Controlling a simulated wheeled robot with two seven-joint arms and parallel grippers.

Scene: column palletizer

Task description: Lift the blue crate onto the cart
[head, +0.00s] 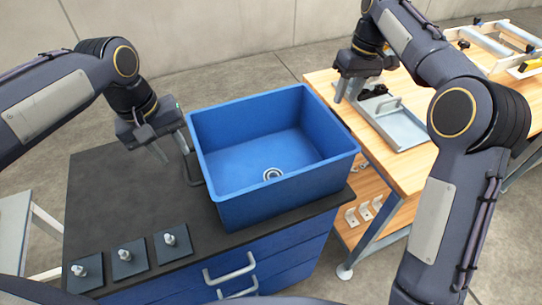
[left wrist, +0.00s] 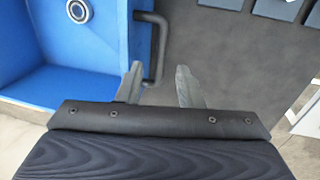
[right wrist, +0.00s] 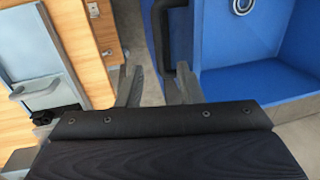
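The blue crate (head: 263,110) sits upright on a dark-topped blue drawer unit (head: 120,215), with a metal ring (head: 272,174) inside on its floor. My left gripper (head: 174,152) is open at the crate's left side. In the left wrist view a dark crate handle (left wrist: 157,45) reaches down between its parted fingers (left wrist: 160,83). My right gripper (head: 347,96) is open at the crate's right side. In the right wrist view the other handle (right wrist: 158,35) shows between its parted fingers (right wrist: 155,85). Neither gripper is closed on a handle.
Several dark plates with metal knobs (head: 125,255) lie at the drawer unit's front left. A wooden workbench (head: 405,170) with a grey tray (head: 405,130) stands close on the right. A pale frame (head: 20,225) stands at the left. A concrete wall (head: 200,30) is behind.

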